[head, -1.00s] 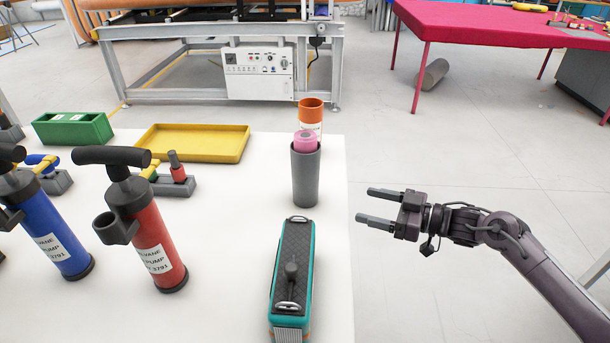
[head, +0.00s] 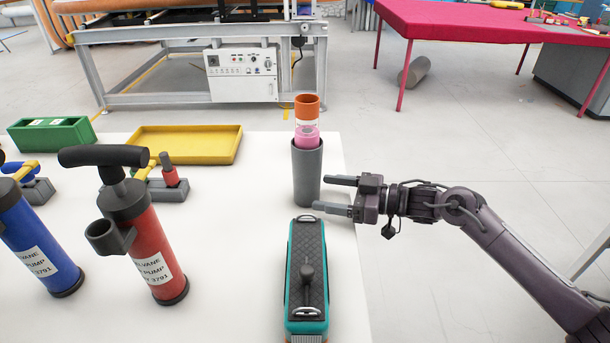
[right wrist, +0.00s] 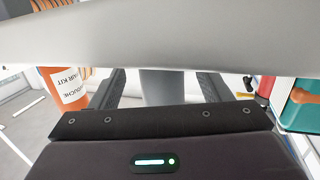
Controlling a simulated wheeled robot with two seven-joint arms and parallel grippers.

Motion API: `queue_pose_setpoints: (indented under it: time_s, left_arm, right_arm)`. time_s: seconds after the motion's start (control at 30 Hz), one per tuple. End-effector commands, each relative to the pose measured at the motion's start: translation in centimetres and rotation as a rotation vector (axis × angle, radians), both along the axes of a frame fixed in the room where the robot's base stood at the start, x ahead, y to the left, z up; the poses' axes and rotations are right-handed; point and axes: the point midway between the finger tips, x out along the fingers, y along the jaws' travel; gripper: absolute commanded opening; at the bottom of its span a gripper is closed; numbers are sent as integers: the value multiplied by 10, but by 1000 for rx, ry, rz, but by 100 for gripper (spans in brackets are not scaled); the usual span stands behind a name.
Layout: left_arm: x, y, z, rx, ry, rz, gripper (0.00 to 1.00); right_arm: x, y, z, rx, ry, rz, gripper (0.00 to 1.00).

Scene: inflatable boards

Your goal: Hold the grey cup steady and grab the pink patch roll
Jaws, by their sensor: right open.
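The grey cup (head: 307,172) stands upright near the right edge of the white table. The pink patch roll (head: 306,136) sits in its mouth, with its top showing above the rim. My right gripper (head: 322,193) is open and empty, level, with its fingertips pointing left close to the cup's lower right side. I cannot tell whether they touch it. In the right wrist view a grey surface, likely the cup (right wrist: 162,88), shows between the two fingers. A broad pale band hides the fingertips there. My left gripper is not in view.
An orange-capped container (head: 307,104) stands just behind the cup. A teal case with a dark top (head: 307,264) lies in front of it. A red pump (head: 150,245), a blue pump (head: 38,245), a yellow tray (head: 185,145) and a green box (head: 52,134) are to the left.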

Motion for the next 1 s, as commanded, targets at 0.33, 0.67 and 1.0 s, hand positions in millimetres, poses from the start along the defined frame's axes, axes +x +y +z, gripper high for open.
queue_pose_setpoints:
  time_s: [0.33, 0.67, 1.0]
  left_arm:
    - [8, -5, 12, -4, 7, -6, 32]
    - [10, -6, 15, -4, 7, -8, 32]
    - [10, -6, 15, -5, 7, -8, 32]
  right_arm:
    - [11, 36, -4, 0, 1, 0, 71]
    - [13, 41, -5, -1, 1, -1, 71]
    - [13, 41, -4, 0, 1, -1, 40]
